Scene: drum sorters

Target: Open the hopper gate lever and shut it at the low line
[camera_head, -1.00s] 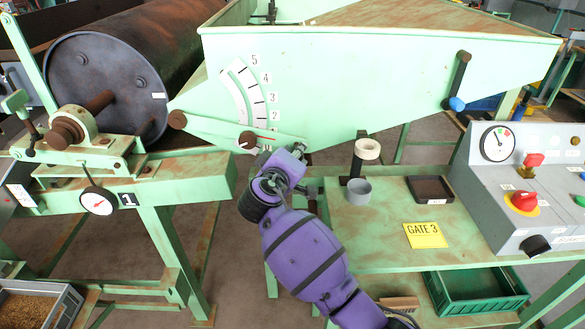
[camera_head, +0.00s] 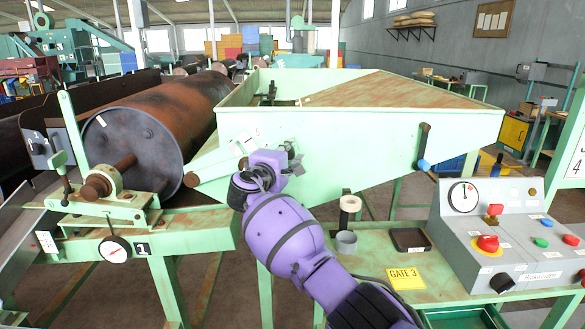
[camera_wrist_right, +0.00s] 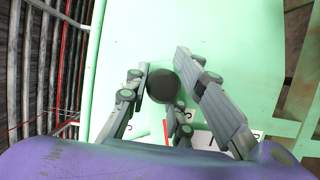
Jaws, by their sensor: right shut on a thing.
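The green hopper (camera_head: 350,140) fills the middle of the head view. The gripper is shut on the lever's end, in front of the hopper wall. In the right wrist view, a dark round knob (camera_wrist_right: 162,85) sits between the fingers. The numbered scale plate (camera_head: 243,143) is mostly hidden behind my gripper and wrist. I cannot make out a low line. My left gripper is out of view.
A rusty drum (camera_head: 145,140) stands to the left, with a dial (camera_head: 115,249) below it. A blue-tipped crank (camera_head: 424,147) hangs on the hopper's right. The bench holds a grey cup (camera_head: 346,243), a dark tray (camera_head: 411,240), a yellow GATE 3 card (camera_head: 405,278) and a control panel (camera_head: 505,240).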

